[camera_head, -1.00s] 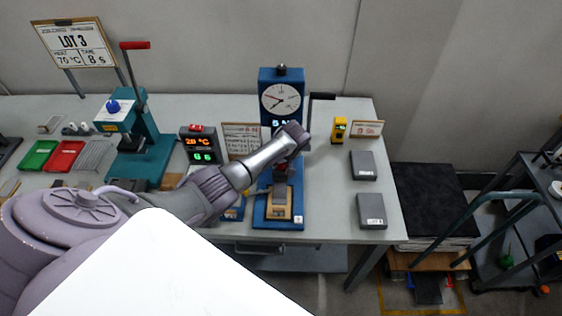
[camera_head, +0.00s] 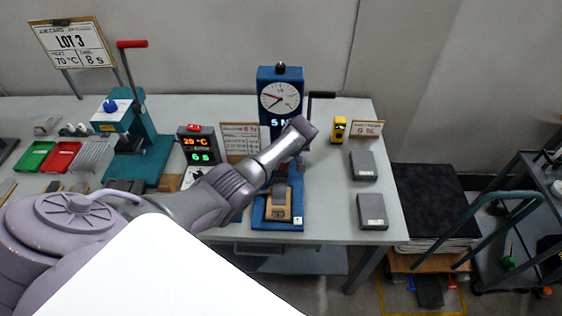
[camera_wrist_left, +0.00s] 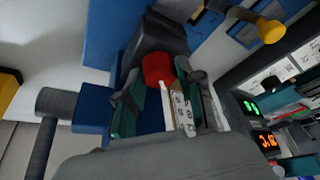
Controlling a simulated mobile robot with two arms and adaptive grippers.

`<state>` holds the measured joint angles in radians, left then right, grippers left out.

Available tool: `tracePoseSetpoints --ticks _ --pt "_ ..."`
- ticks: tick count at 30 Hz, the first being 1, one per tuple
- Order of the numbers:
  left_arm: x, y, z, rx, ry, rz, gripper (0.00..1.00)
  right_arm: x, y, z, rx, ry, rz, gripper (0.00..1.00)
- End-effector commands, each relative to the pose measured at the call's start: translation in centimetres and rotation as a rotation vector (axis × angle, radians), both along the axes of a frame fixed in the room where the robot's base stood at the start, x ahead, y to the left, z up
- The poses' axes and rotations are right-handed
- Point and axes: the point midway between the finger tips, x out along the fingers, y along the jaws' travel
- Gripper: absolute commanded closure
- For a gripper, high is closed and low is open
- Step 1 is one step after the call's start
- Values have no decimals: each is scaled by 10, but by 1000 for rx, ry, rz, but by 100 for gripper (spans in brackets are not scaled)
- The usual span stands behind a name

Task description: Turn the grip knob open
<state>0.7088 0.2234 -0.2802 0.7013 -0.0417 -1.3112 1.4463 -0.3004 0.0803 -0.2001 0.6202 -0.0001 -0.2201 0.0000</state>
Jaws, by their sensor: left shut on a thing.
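The blue tester (camera_head: 267,90) with a round dial stands at the back middle of the table. A tan block (camera_head: 279,204) sits on its blue base. In the left wrist view the red grip knob (camera_wrist_left: 157,68) shows between the teal fingers of my left gripper (camera_wrist_left: 160,82), which is shut on it. A pale marked strip (camera_wrist_left: 182,108) also shows between the fingers, nearer the camera. My right gripper is in neither view.
The tester's black side crank (camera_head: 321,95) sticks out to the right. A yellow device (camera_head: 338,129) and two grey blocks (camera_head: 363,165) lie right of it. A lit display box (camera_head: 199,146) and a teal press (camera_head: 140,150) stand left. The right table strip is partly clear.

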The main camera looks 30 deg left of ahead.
Motion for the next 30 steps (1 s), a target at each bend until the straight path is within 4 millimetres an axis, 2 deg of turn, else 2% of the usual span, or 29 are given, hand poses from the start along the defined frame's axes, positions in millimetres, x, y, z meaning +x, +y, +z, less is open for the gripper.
tracePoseSetpoints --ticks 3,4,8,20,26,30 --pt "0 0 0 -1 1 1 98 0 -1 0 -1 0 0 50" --pt "0 0 0 -1 1 1 58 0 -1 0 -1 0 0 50" --pt "0 0 0 0 0 1 38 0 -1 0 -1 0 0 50" --pt "0 -2 5 -1 -2 -2 38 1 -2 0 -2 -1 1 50" --pt "-2 -12 30 0 -5 -3 38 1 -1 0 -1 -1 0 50" --pt "-5 -25 60 -1 -6 -1 38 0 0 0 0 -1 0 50"
